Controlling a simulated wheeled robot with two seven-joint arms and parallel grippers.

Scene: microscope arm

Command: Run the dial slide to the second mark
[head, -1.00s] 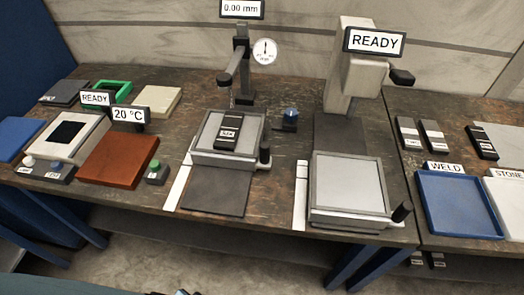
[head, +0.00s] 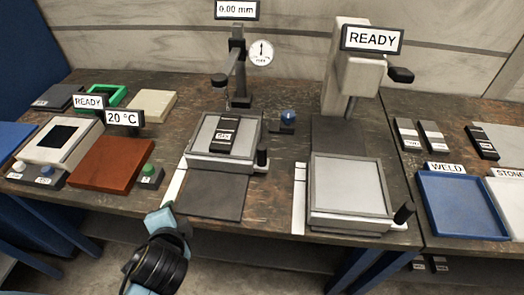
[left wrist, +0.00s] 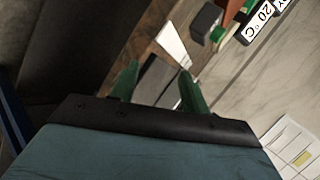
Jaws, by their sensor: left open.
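The dial slide is a grey framed tray (head: 190,151) carrying a dark labelled block (head: 222,136), with a black handle (head: 262,158) at its front right. A round dial (head: 261,53) and a display reading 0.00 mm (head: 237,10) stand on the post behind it. A white strip (head: 173,190) lies along the left of the slide's base; I cannot make out marks on it. My left arm reaches the bench's front edge, left of and in front of the slide. In the left wrist view the left gripper (left wrist: 158,70) has its green fingers apart, with nothing held. My right gripper is out of view.
A second grey tray (head: 312,195) with a black handle (head: 404,212) stands to the right under a READY sign (head: 373,39). A brown plate (head: 110,163) and a green-button box (head: 150,175) lie left. A dark flat plate (head: 213,198) is in front of the slide.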

